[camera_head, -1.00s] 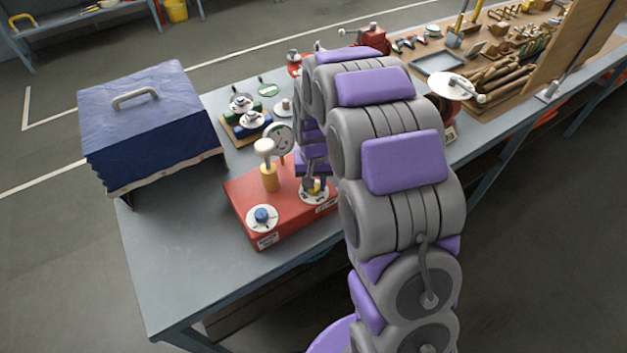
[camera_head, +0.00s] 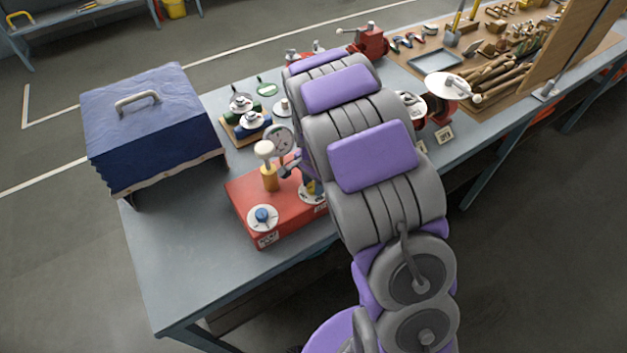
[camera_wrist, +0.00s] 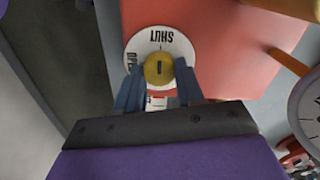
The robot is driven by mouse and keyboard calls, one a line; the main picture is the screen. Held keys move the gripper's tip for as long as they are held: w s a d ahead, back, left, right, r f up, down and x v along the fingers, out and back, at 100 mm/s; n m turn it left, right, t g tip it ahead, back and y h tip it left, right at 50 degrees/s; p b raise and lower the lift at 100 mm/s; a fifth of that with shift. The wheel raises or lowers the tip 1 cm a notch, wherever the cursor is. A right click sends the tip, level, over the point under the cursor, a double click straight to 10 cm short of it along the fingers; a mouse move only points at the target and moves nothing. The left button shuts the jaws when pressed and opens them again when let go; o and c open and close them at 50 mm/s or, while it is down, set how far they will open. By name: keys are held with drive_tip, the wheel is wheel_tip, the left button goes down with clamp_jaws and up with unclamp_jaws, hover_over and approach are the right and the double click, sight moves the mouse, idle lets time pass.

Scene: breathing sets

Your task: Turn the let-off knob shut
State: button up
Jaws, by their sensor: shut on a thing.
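A yellow knob (camera_wrist: 159,69) with a short dark mark stands on a round white dial (camera_wrist: 145,44) lettered SHUT and OPEN. In the wrist view the mark runs roughly up and down, towards the SHUT side. My gripper (camera_wrist: 159,80) is shut on the yellow knob, one blue finger on each side. The dial sits on the red box (camera_head: 245,196), at its right end in the head view, where my arm hides part of it. A blue knob (camera_head: 263,215) on another white dial sits at the box's front left. I cannot read a let-off label.
A pale-topped yellow post (camera_head: 269,178) and a round gauge (camera_head: 279,141) stand close to my gripper. A blue covered case (camera_head: 150,130) is at the left of the bench (camera_head: 175,265). Smaller knob sets stand behind. The bench's front left is clear.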

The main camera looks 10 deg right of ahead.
sight(313, 185)
drive_tip(key=shift+w+m, duration=0.1)
drive_tip(key=shift+m, duration=0.3)
drive_tip(key=o, duration=1)
drive_tip(key=shift+a, duration=0.1)
drive_tip(key=shift+o, duration=0.2)
drive_tip(key=shift+r, duration=0.1)
wheel_tip(313, 185, up, 17)
drive_tip(key=shift+p, duration=0.35)
drive_tip(key=s+f+n+b, duration=0.2)
drive_tip(key=s+n+b, duration=0.1)
drive_tip(key=s, duration=0.8)
drive_tip(key=s+f+n+g+b, duration=0.1)
drive_tip(key=s+n, duration=0.4)
drive_tip(key=s, duration=0.7)
drive_tip(key=s+f+n+b, duration=0.3)
drive_tip(key=s+n+b, duration=0.1)
drive_tip(key=s, duration=0.7)
drive_tip(key=shift+s+g+b, duration=0.35)
drive_tip(key=shift+g, duration=0.05)
